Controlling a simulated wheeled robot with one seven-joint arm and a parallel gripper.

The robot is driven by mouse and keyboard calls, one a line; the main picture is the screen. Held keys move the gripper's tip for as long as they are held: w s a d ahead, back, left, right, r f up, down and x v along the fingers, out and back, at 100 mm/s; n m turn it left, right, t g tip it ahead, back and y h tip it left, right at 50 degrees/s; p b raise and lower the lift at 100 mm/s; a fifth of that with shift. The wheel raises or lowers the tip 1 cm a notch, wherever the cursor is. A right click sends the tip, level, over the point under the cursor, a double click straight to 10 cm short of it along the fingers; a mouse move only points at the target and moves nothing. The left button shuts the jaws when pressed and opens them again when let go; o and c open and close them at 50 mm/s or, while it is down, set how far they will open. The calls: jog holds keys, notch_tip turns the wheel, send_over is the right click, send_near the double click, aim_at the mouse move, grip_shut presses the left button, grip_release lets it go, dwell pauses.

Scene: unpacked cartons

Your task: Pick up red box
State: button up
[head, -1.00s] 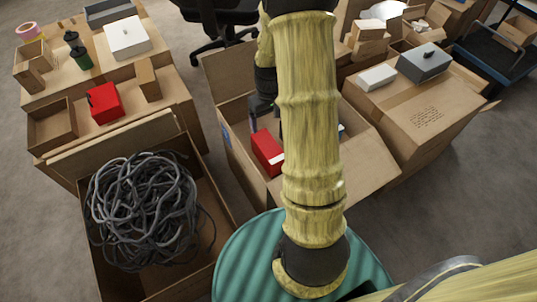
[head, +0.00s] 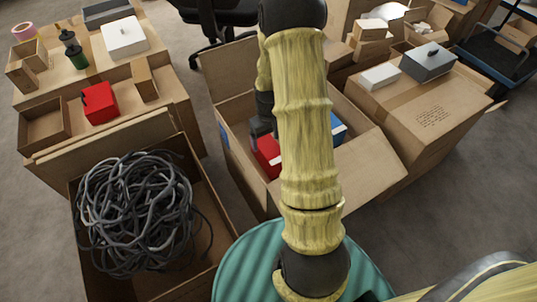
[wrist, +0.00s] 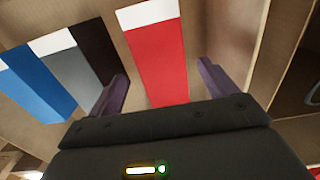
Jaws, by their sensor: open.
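The red box (head: 267,158) with a white end stands inside an open cardboard carton (head: 236,160) in the middle of the head view. My arm hides part of it. In the wrist view the red box (wrist: 158,65) lies between the two dark purple fingers of my gripper (wrist: 166,82), with a gap on each side. My gripper (head: 262,128) is open and low in the carton, just by the box. Another red box (head: 99,103) sits on the carton at the left.
Blue (wrist: 35,82), grey (wrist: 74,72) and dark (wrist: 95,50) boxes stand left of the red one in the wrist view. Carton walls and flaps surround my gripper. A carton of tangled cable (head: 140,210) is at left; a closed carton (head: 420,105) is at right.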

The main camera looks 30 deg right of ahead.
aim_at(269, 146)
notch_tip(269, 146, down, 5)
jog(key=b, duration=0.3)
jog(key=shift+a+f+b, duration=0.1)
jog(key=shift+b, duration=0.25)
jog(key=c, duration=1.4)
notch_tip(269, 146, up, 10)
jog(key=p, duration=0.5)
jog(key=shift+p, duration=0.4)
